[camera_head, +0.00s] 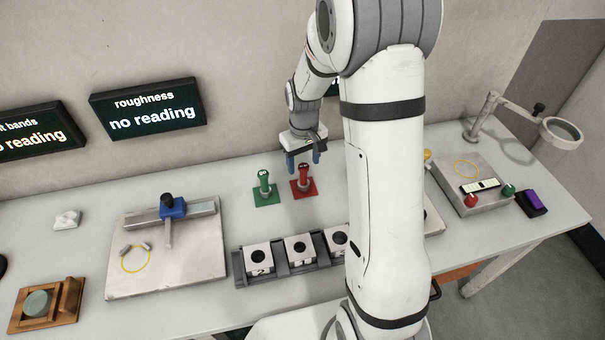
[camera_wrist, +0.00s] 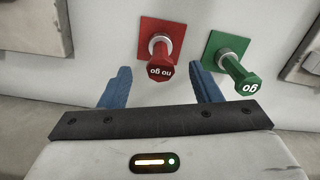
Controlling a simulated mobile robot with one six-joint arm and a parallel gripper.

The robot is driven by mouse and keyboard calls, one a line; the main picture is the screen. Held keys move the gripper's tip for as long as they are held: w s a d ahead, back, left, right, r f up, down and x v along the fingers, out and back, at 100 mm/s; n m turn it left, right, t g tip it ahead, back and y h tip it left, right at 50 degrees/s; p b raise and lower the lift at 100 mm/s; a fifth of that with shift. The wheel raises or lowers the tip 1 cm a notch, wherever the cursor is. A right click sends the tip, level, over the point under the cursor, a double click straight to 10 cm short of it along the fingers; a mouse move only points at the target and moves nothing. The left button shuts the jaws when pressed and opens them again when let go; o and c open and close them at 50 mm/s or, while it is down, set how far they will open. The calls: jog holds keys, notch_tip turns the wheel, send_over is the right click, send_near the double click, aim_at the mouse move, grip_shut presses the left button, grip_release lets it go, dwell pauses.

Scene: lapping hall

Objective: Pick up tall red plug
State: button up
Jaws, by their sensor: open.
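The tall red plug (camera_head: 303,175) stands upright on a square red base (camera_head: 308,192) on the bench, towards the wall. In the wrist view the red plug (camera_wrist: 161,62) lies ahead of my gripper (camera_wrist: 158,90), roughly between its two blue fingers, with lettering on its top. In the head view my gripper (camera_head: 304,163) is just above and beside the red plug; the exact gap is hard to tell. The fingers are apart with nothing between them. A green plug (camera_head: 264,182) on a green base stands to the left of the red one; it also shows in the wrist view (camera_wrist: 238,75).
A dark rack (camera_head: 240,268) with several white blocks is in front of the plugs. A plate with a blue-headed gauge (camera_head: 172,208) stands left. A device with red and green buttons (camera_head: 480,186) and a ring magnifier (camera_head: 562,133) stand right. Screens (camera_head: 150,108) hang behind.

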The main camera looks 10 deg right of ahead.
aim_at(303, 178)
notch_tip(303, 178, down, 7)
jog(key=shift+f+p, duration=0.15)
jog(key=shift+p, duration=0.45)
jog(key=shift+c, duration=0.6)
jog(key=c, duration=1.1)
